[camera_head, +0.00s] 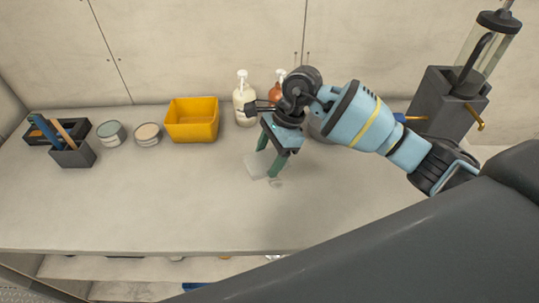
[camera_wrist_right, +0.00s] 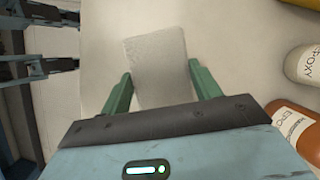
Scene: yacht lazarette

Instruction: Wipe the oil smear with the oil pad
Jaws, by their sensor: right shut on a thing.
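The oil pad is a pale grey rectangular sheet (camera_head: 256,165). In the right wrist view the pad (camera_wrist_right: 158,65) lies between the green fingers and extends beyond their tips. My right gripper (camera_head: 269,158) points down at the middle of the counter and is shut on the pad; it also shows in the wrist view (camera_wrist_right: 158,92). The pad is at or close to the counter surface; contact is unclear. A faint darker patch (camera_head: 277,183), perhaps the oil smear, shows just in front of the fingers. My left gripper cannot be made out.
A white pump bottle (camera_head: 244,100) and an orange-brown one stand behind my gripper. The front left of the counter (camera_head: 130,210) is clear.

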